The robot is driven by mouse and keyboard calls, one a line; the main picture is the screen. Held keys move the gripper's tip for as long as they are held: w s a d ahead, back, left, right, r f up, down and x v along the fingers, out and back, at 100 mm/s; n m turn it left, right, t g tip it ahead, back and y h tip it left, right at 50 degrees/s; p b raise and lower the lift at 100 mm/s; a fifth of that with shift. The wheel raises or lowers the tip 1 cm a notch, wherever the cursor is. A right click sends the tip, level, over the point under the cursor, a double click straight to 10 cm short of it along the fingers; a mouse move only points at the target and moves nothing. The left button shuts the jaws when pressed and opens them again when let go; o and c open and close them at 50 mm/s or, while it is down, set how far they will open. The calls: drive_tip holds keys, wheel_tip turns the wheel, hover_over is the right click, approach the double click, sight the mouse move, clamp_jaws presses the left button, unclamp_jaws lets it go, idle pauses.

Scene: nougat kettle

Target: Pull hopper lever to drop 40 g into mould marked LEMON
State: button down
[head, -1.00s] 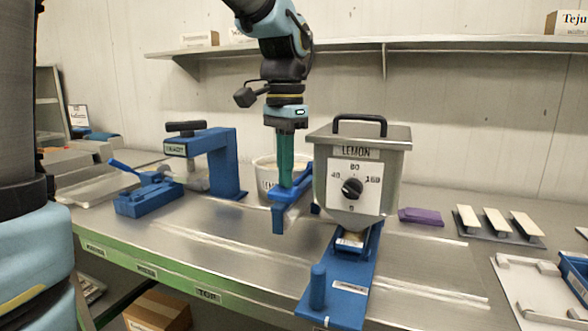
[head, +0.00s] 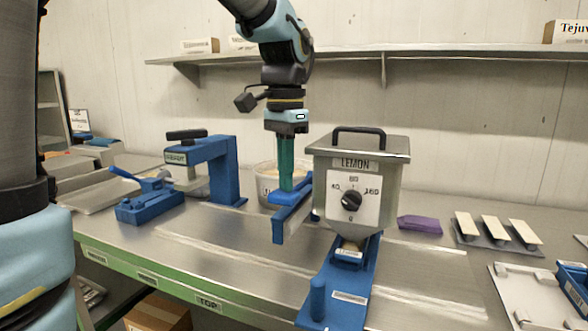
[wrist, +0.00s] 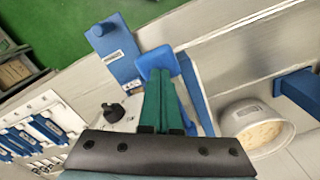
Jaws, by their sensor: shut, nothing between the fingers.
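The metal hopper (head: 390,185) bears a LEMON label and a dial (head: 352,201) marked 40, 80 and 160; which mark the dial points at is unclear. A blue lever (head: 290,217) sticks out at its left side. My gripper (head: 286,186) is shut and empty, its green fingers pointing down at the lever's upper part. In the wrist view the fingertips (wrist: 157,78) overlap the blue lever pad (wrist: 156,62); contact cannot be told. A small mould (head: 348,253) sits under the hopper's outlet on a blue slide (head: 338,290); its label is too small to read.
A pale tub (head: 266,183) stands behind my fingers. A blue press (head: 224,170) is to the left. A purple block (head: 420,224) and a rack of pale bars (head: 497,240) lie to the right.

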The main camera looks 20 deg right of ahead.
wheel_tip(320, 180, up, 8)
drive_tip(key=p, duration=0.6)
drive_tip(key=shift+p, duration=0.35)
idle(0.4)
